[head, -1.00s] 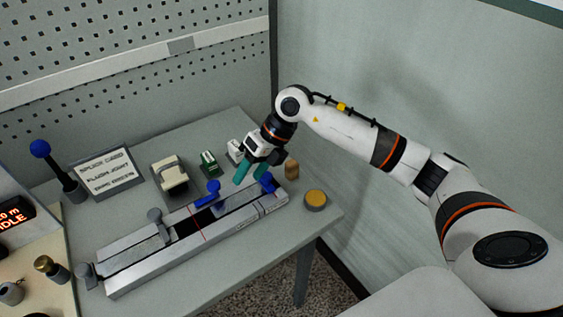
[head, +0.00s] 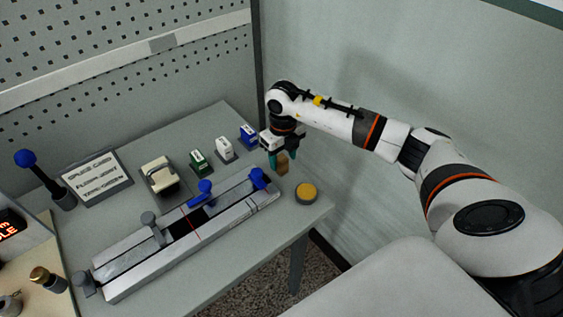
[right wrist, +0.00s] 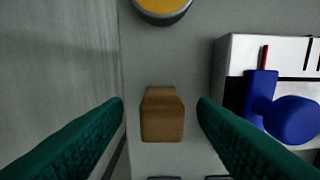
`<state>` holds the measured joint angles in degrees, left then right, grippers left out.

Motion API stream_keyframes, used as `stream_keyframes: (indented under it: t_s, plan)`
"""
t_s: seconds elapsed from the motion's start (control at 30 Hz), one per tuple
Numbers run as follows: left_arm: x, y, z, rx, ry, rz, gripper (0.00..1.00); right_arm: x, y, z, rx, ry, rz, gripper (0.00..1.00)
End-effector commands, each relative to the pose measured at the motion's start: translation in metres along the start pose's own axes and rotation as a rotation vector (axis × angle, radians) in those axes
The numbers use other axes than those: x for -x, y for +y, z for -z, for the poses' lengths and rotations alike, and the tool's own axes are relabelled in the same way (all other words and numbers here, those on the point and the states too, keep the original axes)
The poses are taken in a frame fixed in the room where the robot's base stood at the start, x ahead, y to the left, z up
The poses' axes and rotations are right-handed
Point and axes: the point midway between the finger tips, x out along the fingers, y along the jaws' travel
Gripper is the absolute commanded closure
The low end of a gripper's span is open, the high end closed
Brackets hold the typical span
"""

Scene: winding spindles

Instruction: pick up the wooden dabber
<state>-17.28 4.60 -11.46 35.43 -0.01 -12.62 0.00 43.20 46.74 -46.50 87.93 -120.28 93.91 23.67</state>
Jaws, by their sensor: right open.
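The wooden dabber (head: 283,165) is a small brown block standing upright on the grey table near its back right edge. It also shows in the right wrist view (right wrist: 162,115), centred between the fingers. My right gripper (head: 279,163) is open, with its teal fingers pointing down at the dabber. In the right wrist view the right gripper (right wrist: 161,108) has one finger on each side of the dabber, with a gap on both sides. My left gripper is not in view.
A round dish with a yellow-orange top (head: 306,192) stands right of the dabber. The long metal splicing fixture (head: 190,238) with blue knobs lies to the left. Small blue, white and green blocks (head: 223,149) and a cream device (head: 160,177) stand behind it. A wall rises on the right.

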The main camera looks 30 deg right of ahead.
Motion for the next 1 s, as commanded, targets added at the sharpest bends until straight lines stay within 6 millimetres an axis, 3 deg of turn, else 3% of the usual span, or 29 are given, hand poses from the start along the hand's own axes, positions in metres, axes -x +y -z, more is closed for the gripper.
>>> stream_keyframes:
  t_s: [0.2,0.5,0.8,1.0]
  plan:
    - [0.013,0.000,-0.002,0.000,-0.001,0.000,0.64,-0.029,-0.002,0.004,0.000,-0.003,0.002,0.47]
    - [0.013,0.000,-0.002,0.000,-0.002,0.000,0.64,-0.036,-0.001,0.004,0.001,0.000,0.000,0.47]
    - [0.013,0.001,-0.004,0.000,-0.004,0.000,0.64,-0.035,-0.001,0.004,0.001,0.000,0.001,0.96]
    - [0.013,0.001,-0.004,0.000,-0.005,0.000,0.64,-0.035,-0.001,0.005,0.001,0.001,0.001,0.96]
